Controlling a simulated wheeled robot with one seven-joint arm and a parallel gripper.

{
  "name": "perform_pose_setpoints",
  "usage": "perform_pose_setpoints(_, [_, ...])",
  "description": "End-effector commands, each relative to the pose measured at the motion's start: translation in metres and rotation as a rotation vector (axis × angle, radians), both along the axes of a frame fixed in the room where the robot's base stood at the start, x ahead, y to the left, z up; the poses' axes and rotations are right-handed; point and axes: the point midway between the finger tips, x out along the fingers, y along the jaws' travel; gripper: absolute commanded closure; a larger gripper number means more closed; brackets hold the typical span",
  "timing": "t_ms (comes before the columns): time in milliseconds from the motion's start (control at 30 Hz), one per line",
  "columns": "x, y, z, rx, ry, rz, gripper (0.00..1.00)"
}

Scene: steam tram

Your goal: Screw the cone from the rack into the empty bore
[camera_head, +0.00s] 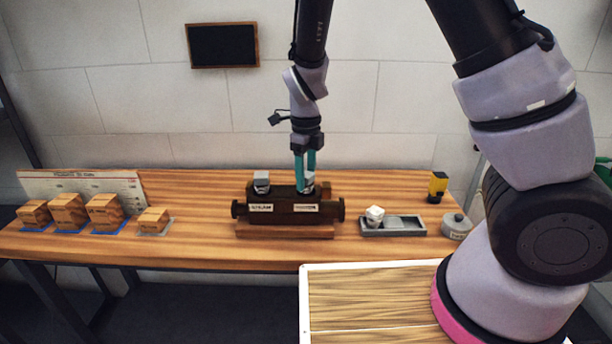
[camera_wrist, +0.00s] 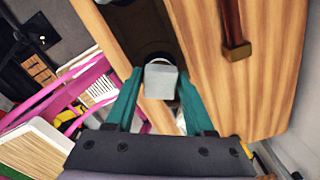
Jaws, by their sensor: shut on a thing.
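My gripper (camera_head: 306,178) points straight down over the right end of the dark valve-like block (camera_head: 291,217). Its teal fingers are shut on a pale grey piece, seemingly the cone (camera_wrist: 161,80), which also shows small between the fingertips in the head view (camera_head: 308,187). The cone is at the top of the block's right side; how deep it sits in the bore is hidden. A similar grey piece (camera_head: 261,181) stands upright on the block's left side. The grey rack (camera_head: 408,231) at the right holds a white piece (camera_head: 375,214), tilted, in its left part.
A grey round canister (camera_head: 456,226) and a yellow-black item (camera_head: 437,187) stand right of the rack. The table between boxes and block is clear.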

Motion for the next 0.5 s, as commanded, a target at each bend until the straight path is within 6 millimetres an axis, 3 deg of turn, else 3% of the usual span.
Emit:
perform_pose_setpoints(167, [0.0002, 0.0000, 0.0002, 0.001, -0.001, -0.009, 1.00])
perform_pose_setpoints(200, [0.0002, 0.0000, 0.0002, 0.001, -0.001, -0.009, 0.35])
perform_pose_setpoints(267, [0.0002, 0.0000, 0.0002, 0.000, 0.000, -0.008, 0.12])
perform_pose_setpoints(500, [0.0002, -0.0001, 0.0001, 0.001, 0.001, -0.007, 0.11])
